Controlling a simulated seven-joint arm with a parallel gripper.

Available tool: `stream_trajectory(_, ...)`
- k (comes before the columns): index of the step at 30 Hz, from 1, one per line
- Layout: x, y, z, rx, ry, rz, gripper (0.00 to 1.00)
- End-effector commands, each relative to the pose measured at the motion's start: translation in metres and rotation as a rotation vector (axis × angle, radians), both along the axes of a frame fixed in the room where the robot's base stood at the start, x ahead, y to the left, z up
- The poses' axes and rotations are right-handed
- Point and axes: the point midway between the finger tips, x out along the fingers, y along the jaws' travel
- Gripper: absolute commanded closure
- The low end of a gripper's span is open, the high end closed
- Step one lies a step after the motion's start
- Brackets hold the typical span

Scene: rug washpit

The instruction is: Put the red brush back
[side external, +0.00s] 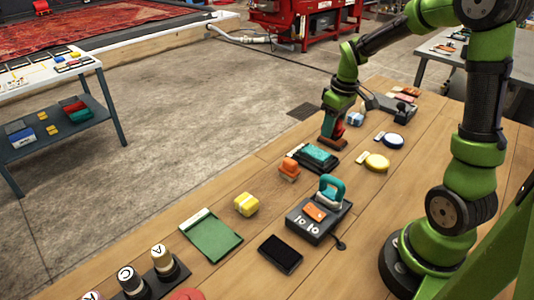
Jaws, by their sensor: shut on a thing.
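My gripper (332,136) is above the wooden bench, beyond a teal brush-like block (318,154) on a dark tray (333,163). It is shut on a small red thing (339,128), which looks like the red brush; the fingers hide much of it. I cannot tell whether its lower end touches the bench. An orange-red block (289,167) stands just left of the teal block, apart from my gripper.
A blue-and-white item (355,118), a blue-rimmed disc (392,140) and a yellow disc (377,162) lie right of my gripper. Nearer are a yellow block (246,204), a grey box (318,220) with a teal handle, a green pad (211,236) and a black slab (280,254).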

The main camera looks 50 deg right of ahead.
Motion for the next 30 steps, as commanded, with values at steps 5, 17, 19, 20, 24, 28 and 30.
stream_trajectory(5,0.008,0.020,-0.003,0.003,0.006,0.058,0.87)
stream_trajectory(17,0.053,0.165,-0.017,-0.008,0.021,0.201,0.87)
stream_trajectory(19,0.056,0.179,-0.018,-0.010,0.017,0.170,0.87)
stream_trajectory(20,0.057,0.184,-0.018,-0.010,0.016,0.155,0.87)
stream_trajectory(24,0.061,0.186,-0.017,-0.006,0.006,0.065,0.87)
stream_trajectory(28,0.062,0.185,-0.022,-0.002,0.006,0.011,0.87)
stream_trajectory(30,0.061,0.185,-0.033,-0.002,0.009,0.000,0.87)
